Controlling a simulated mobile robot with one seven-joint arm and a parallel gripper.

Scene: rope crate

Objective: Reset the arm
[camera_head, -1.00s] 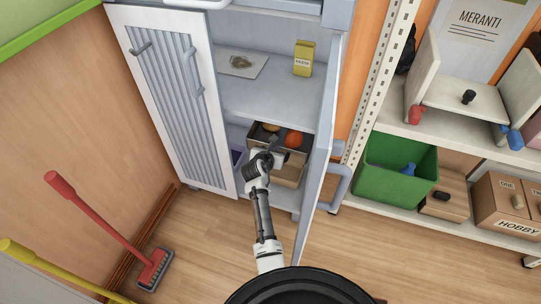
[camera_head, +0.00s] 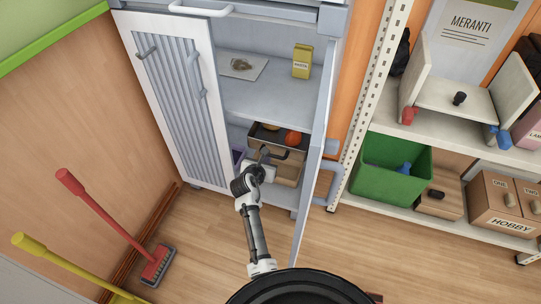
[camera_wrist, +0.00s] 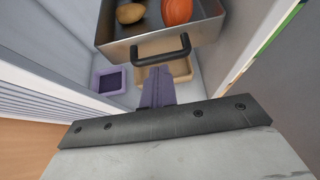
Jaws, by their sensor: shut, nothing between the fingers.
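My gripper (camera_head: 268,162) is shut and empty at the lower part of the open cupboard. In the wrist view its closed fingers (camera_wrist: 157,86) point up the picture, just below the black handle (camera_wrist: 160,49) of a metal box (camera_wrist: 122,52). I see no grip on the handle. The box also shows in the head view (camera_head: 296,152), on the lower level of the cupboard. It holds an orange-red round thing (camera_wrist: 177,10) and brownish, potato-like things (camera_wrist: 130,13).
The cupboard's open door (camera_head: 318,150) stands close on the right of my arm. A louvred white door (camera_head: 178,100) is on the left. A purple box (camera_wrist: 110,82) and a tan box (camera_wrist: 175,70) are below. A green bin (camera_head: 392,172) is farther right.

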